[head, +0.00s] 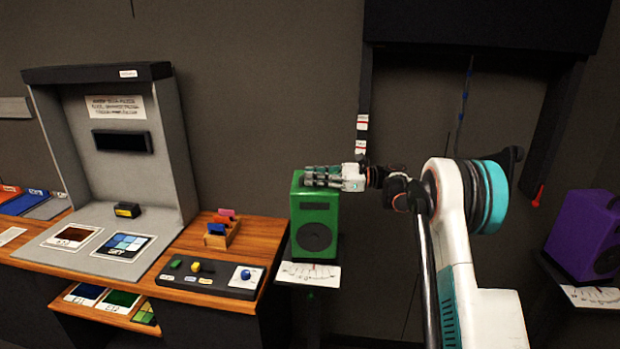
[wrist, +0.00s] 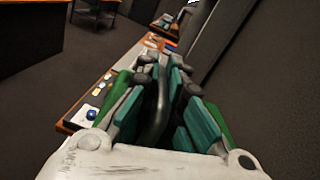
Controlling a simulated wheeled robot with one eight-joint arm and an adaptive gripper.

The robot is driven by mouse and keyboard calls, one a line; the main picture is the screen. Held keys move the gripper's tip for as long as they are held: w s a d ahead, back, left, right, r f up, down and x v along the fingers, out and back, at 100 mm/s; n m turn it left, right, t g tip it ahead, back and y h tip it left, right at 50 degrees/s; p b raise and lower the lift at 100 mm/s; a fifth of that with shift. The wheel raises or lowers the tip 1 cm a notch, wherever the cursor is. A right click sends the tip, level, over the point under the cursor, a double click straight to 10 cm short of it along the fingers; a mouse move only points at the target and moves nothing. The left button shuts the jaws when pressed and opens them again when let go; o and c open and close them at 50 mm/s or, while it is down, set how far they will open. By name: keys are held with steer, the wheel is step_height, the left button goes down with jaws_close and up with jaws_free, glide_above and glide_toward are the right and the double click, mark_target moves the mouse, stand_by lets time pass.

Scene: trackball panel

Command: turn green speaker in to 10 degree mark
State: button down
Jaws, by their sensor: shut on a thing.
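The green speaker (head: 314,232) stands upright on a small stand in the middle of the head view.
A wooden desk (head: 205,262) with a trackball panel (head: 212,277) stands to the left of the speaker. A purple speaker (head: 583,235) stands on its own dial plate at far right. A dark frame (head: 365,100) with cables hangs on the wall behind my arm.

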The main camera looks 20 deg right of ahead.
steer(key=shift+s+d+f+n+g, duration=0.1)
steer(key=shift+d+f+n+g, duration=0.1)
steer(key=shift+n+g, duration=0.15)
steer(key=c, duration=1.7)
jaws_free()
steer(key=shift+o, duration=0.2)
steer(key=shift+s+r, duration=0.15)
steer(key=shift+w+f, duration=0.2)
steer(key=shift+w, duration=0.15)
steer(key=shift+s+r, duration=0.2)
steer(key=shift+d+f, duration=0.1)
steer(key=shift+d, duration=0.1)
steer(key=v, duration=1.1)
steer(key=shift+d, duration=0.3)
steer(key=shift+c, duration=0.2)
